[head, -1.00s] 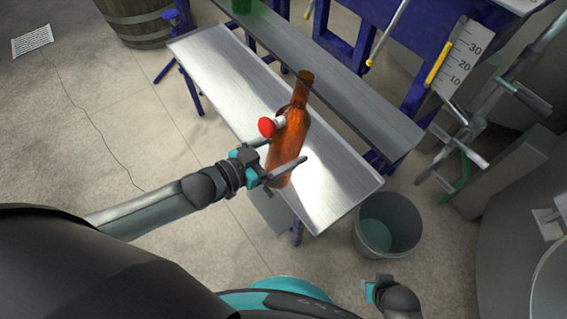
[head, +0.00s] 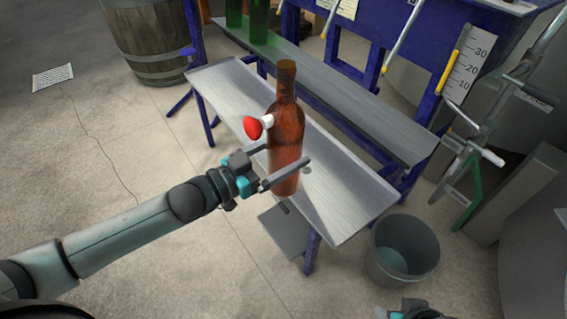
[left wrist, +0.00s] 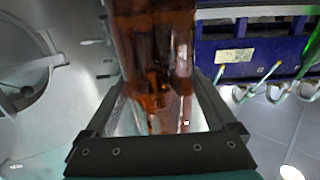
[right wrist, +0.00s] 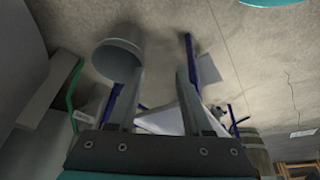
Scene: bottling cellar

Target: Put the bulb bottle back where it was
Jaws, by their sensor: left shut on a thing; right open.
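The bulb bottle (head: 287,125) is amber glass with a red rubber bulb (head: 253,127) on a white fitting at its upper side. My left gripper (head: 285,166) is shut around the bottle's lower body and holds it upright, in the head view over the metal shelf. The bottle (left wrist: 155,60) also fills the middle of the left wrist view between the fingers. I cannot tell from the head view whether its base touches the shelf. My right gripper (right wrist: 155,95) is open and empty, low at the lower right of the head view.
The slanted metal shelf (head: 345,205) is mostly bare. A second shelf (head: 370,125) behind it carries green bottles (head: 258,22). A grey bucket (head: 402,250) stands on the floor at the right. A barrel (head: 150,45) stands at the back left, and a measuring scale (head: 470,60) at the right.

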